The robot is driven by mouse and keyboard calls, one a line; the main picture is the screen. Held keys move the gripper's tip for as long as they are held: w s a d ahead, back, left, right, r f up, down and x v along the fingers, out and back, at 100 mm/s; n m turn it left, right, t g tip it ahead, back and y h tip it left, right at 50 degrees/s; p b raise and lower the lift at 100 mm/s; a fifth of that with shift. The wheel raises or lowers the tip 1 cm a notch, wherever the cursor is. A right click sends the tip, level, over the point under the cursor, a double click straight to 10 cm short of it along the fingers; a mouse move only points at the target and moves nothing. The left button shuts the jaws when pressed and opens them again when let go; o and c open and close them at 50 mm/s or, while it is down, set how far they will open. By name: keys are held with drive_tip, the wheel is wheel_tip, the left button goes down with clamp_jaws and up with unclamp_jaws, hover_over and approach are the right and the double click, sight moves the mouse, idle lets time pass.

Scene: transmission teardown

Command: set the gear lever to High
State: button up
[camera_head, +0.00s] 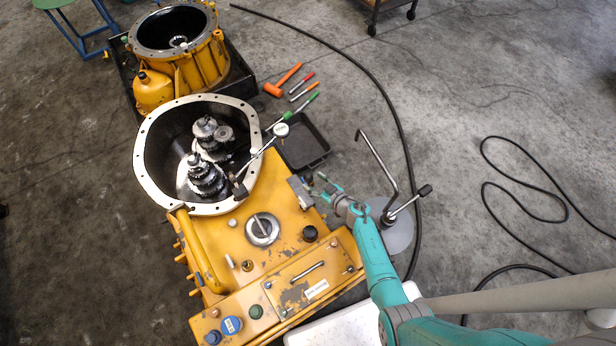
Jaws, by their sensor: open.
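A yellow transmission housing (225,262) stands in the middle, its open bell showing gear stacks (205,175) inside. On its top is a round silver disc with a raised bar-like handle (262,228), which looks like the gear lever. The bar slants from upper left to lower right. No High mark is readable. My gripper (323,186) is at the end of the teal arm, right of the housing's upper right edge. It is open and appears empty. It is up and right of the disc, apart from it, beside a small grey block (300,192).
A bent metal rod stand (392,170) is right of my gripper. A black tray (303,146), an orange mallet (283,80), a second yellow housing (205,62) and a black cable (385,95) lie around.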

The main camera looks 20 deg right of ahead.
sight(311, 180)
drive_tip(key=shift+x, duration=2.25)
clamp_jaws()
